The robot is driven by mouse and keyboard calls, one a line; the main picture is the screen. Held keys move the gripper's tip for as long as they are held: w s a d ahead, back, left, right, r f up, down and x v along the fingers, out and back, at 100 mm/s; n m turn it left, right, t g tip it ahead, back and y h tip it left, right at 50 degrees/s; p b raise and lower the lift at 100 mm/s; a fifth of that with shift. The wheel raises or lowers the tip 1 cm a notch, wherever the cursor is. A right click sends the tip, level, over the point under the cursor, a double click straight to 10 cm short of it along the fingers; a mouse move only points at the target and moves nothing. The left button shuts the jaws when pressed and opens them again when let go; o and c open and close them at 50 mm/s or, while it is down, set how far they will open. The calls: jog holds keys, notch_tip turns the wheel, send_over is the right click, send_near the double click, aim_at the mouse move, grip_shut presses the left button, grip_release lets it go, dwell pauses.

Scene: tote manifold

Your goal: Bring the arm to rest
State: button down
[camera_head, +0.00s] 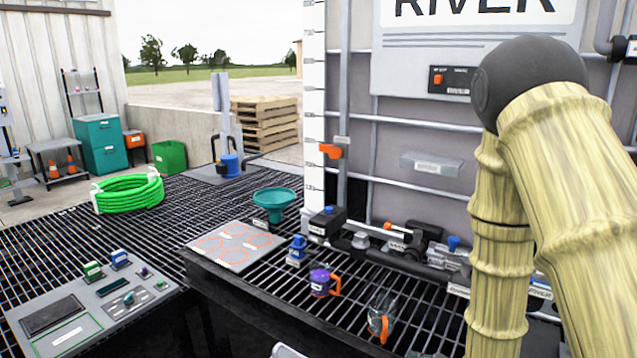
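My arm fills the right side of the view, with two pale, wood-patterned links meeting at a dark round joint near the top right. One link runs down toward the bottom edge and the other down the right side. My gripper does not show in this view, so its fingers and anything in them cannot be seen. A small pale piece at the bottom edge is cut off and too little shows to name it.
A dark grating bench (262,292) holds a purple mug (319,283), a clear jug with an orange handle (381,318) and a blue-topped bottle (297,250). A green funnel (273,203) and a pad with orange rings (236,245) are behind. A piped tank wall (420,110) stands close beyond my arm.

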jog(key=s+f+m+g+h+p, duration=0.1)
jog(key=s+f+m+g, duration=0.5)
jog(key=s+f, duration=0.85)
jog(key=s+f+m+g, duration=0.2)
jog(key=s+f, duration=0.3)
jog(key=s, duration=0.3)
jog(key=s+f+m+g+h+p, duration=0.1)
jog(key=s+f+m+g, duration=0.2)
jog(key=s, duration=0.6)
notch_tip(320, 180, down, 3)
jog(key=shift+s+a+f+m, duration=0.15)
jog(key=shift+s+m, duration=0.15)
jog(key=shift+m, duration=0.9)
